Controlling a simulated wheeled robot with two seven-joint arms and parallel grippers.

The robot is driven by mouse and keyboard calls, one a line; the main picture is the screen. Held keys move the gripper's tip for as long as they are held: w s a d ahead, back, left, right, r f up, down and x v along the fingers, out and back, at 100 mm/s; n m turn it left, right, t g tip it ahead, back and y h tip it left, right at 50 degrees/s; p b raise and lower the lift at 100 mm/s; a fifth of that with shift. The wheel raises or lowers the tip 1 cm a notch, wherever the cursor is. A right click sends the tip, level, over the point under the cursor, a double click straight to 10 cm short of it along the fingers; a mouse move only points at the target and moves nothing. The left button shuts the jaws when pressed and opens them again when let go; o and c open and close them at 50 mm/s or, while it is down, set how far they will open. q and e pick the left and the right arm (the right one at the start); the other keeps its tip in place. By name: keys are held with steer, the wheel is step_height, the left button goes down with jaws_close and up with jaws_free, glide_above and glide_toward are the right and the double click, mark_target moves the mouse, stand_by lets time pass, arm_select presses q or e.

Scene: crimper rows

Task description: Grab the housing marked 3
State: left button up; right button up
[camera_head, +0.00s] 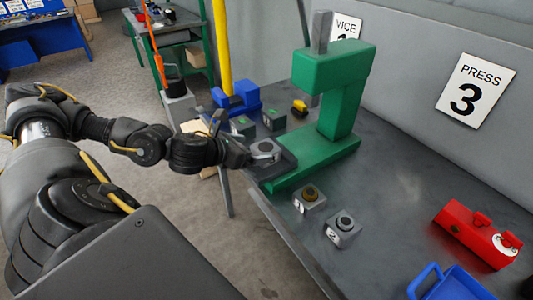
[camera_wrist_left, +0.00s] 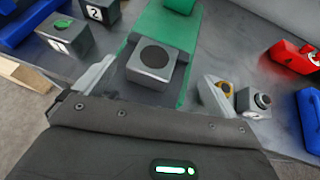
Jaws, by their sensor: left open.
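A grey housing (camera_head: 264,149) with a dark round top sits on the base of the green press (camera_head: 338,105). No number shows on its visible faces, so I cannot tell whether it is the one marked 3. It also shows in the left wrist view (camera_wrist_left: 150,67), straight ahead of my left gripper (camera_wrist_left: 158,82). The two fingers are spread wide on either side of it, and I see no contact. In the head view my left gripper (camera_head: 246,155) is close beside this housing. My right gripper is not in view.
Grey housings marked 1 (camera_head: 309,198) and 2 (camera_head: 342,231) stand in front of the press. A red tool (camera_head: 477,235) and a blue bin (camera_head: 450,287) are at right.

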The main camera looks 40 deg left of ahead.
mark_target(270, 145)
arm_select(q)
steer(key=x, duration=0.4)
steer(key=shift+a+r, duration=0.1)
steer(key=shift+w, duration=0.15)
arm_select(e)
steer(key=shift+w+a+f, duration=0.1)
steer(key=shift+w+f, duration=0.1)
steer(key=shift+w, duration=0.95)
